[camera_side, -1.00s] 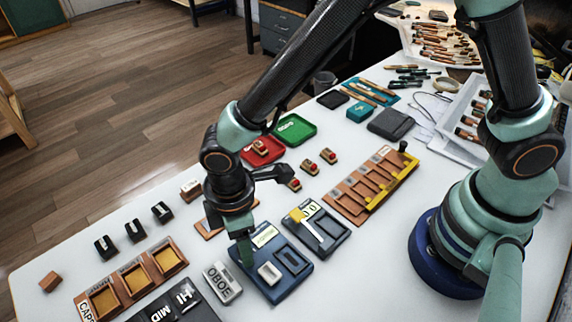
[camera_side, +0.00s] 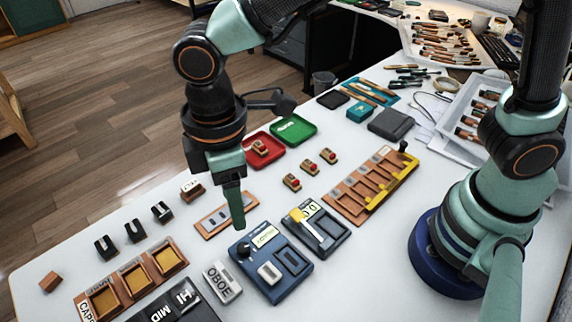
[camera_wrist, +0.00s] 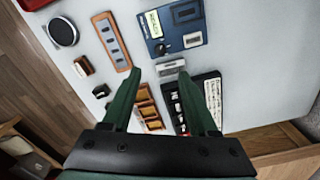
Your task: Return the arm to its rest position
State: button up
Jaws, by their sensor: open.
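My gripper (camera_side: 236,218) is raised above the white table, over the area beside the dark blue block tray. In the wrist view my gripper (camera_wrist: 166,85) shows its two green fingers apart with nothing held between them. In the side view the fingers overlap and look like one. The dark blue tray (camera_side: 293,287) lies below, with a black knob, a label and a light block on it. It also shows in the wrist view (camera_wrist: 160,46). A grey block marked OBOE (camera_side: 222,283) lies just left of the tray.
A wooden strip with slots (camera_side: 226,216) lies behind the gripper. Red (camera_side: 270,161) and green (camera_side: 306,139) trays stand farther back. A wooden rack with a yellow bar (camera_side: 352,206) is to the right. Several small black blocks (camera_side: 135,229) stand at left. Air around the gripper looks clear.

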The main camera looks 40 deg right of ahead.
jog(key=w+d+r+m+t+y, duration=0.1)
jog(key=w+d+r+m, duration=0.15)
jog(key=d, duration=0.45)
jog(key=w+d+r+m+t, duration=0.1)
jog(key=w+d+r+m, duration=0.1)
jog(key=d+r+m, duration=0.3)
jog(key=s+d+r+m+t, duration=0.1)
jog(key=d+m, duration=0.2)
jog(key=d, duration=0.5)
jog(key=s+d+r+m+t+h, duration=0.1)
jog(key=s+d+m+t, duration=0.1)
jog(key=d, duration=0.6)
jog(key=shift+s+d+r+m+t, duration=0.2)
jog(key=shift+d+m+t, duration=0.15)
jog(key=shift+m, duration=0.2)
